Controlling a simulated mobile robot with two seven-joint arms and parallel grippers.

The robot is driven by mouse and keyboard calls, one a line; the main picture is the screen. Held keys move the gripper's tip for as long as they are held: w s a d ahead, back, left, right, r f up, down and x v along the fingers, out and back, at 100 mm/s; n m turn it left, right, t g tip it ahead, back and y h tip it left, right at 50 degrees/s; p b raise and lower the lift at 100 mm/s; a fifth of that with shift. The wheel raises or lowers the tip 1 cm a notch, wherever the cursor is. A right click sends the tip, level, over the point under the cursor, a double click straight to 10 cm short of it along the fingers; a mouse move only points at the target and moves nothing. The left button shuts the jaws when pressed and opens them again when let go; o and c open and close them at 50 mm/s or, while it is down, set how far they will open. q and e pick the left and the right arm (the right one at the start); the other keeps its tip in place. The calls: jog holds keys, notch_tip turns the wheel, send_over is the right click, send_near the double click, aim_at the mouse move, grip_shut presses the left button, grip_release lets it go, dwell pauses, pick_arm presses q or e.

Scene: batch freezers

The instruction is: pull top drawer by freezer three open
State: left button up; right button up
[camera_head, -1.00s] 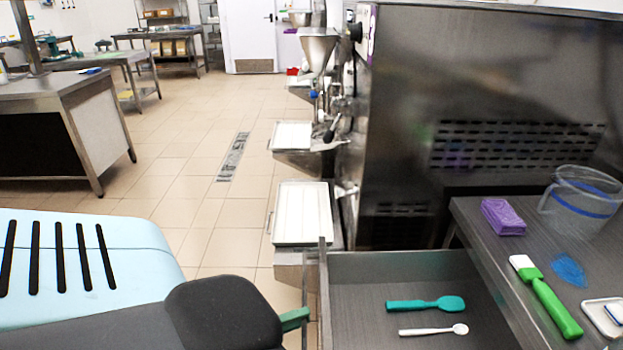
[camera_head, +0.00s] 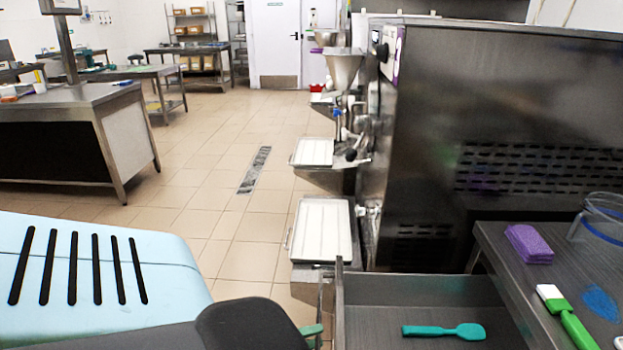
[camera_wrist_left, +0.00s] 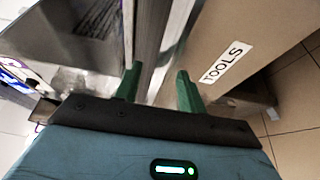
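The top drawer (camera_head: 385,295) is pulled out at the lower right of the head view, with its inside showing. Its front carries a TOOLS label (camera_wrist_left: 227,62) in the left wrist view. In the head view only a bit of green finger shows, beside the handle bar. Any contact with the handle is unclear. My right gripper is out of view.
A teal spatula (camera_head: 444,330) lies in the drawer. The counter (camera_head: 500,262) at right holds a purple cloth (camera_head: 528,243), a green-handled brush (camera_head: 565,315) and a clear jug (camera_head: 597,225). Freezers (camera_head: 500,110) with white trays (camera_head: 323,230) stand behind.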

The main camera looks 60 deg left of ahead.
pick_arm(q)
jog(key=v, duration=0.7)
jog(key=shift+s, duration=0.3)
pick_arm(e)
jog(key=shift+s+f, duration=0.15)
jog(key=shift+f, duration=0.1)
pick_arm(q)
jog(key=shift+a, duration=0.1)
jog(key=s+d+f+m+g+y+p, duration=0.1)
jog(key=s+d+f+m+g+p, duration=0.1)
jog(key=d+m, duration=0.6)
jog(key=s+d+f+m+g+y+p, duration=0.1)
jog(key=s+d+m+g+p, duration=0.3)
jog(key=d, duration=0.9)
jog(key=s+f+m+g, duration=0.1)
jog(key=s+m+g, duration=0.1)
jog(key=s+m, duration=0.2)
jog(key=shift+s+m+g+y, duration=0.15)
jog(key=shift+m+g+y, duration=0.15)
jog(key=shift+m, duration=0.2)
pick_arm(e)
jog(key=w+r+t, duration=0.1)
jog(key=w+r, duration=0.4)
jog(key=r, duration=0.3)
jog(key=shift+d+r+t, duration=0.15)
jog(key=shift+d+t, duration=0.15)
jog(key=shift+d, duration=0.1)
pick_arm(q)
jog(key=shift+f, duration=0.15)
